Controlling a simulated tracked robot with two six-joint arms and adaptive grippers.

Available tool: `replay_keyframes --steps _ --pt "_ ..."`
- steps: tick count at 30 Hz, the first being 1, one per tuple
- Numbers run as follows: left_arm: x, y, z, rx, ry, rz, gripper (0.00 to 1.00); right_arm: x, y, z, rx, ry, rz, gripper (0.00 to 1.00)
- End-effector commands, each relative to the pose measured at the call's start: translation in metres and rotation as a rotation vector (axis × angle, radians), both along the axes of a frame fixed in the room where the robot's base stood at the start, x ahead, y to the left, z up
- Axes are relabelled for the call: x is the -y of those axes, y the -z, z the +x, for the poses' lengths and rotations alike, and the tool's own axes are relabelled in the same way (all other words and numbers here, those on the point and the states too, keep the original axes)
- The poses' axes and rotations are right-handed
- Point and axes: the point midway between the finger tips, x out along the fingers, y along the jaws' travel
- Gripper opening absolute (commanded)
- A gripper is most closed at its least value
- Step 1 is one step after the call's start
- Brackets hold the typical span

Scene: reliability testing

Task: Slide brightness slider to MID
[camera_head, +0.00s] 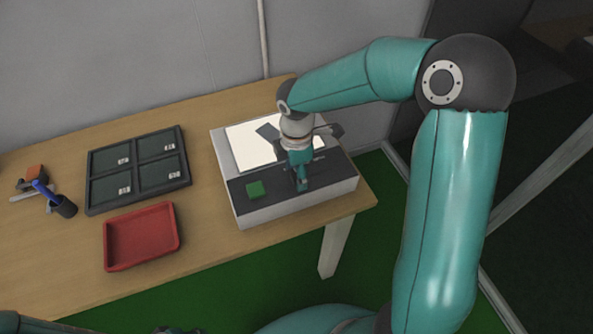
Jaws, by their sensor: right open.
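A white box-shaped device (300,201) stands near the right end of the wooden table. My right gripper (302,184) points down over the dark strip, right of the green button. It is open, but its fingertips are small and I cannot tell whether they touch the strip. The brightness slider and its markings cannot be made out; the gripper and wrist cover part of the strip.
A red tray (141,265) lies left of the device. Behind it is a dark tray (91,181) with four-way dividers and small labels. Bare table (205,215) separates the trays from the device.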

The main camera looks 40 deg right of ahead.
Motion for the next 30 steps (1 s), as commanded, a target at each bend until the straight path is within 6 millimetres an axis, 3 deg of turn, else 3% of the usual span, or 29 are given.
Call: replay_keyframes --steps 7,18,30 --pt "0.0 0.0 0.0 0.0 0.0 0.0 0.31 -0.0008 0.0004 0.0003 0.0 -0.001 0.0 0.59" --pt "0.0 0.0 0.0 0.0 0.0 0.0 0.31 -0.0007 0.0001 0.0005 0.0 -0.001 0.0 0.0" --pt "0.0 -0.0036 -0.0001 0.0 0.0 0.0 0.31 0.003 -0.0012 0.0036 0.002 -0.019 0.0 0.0"
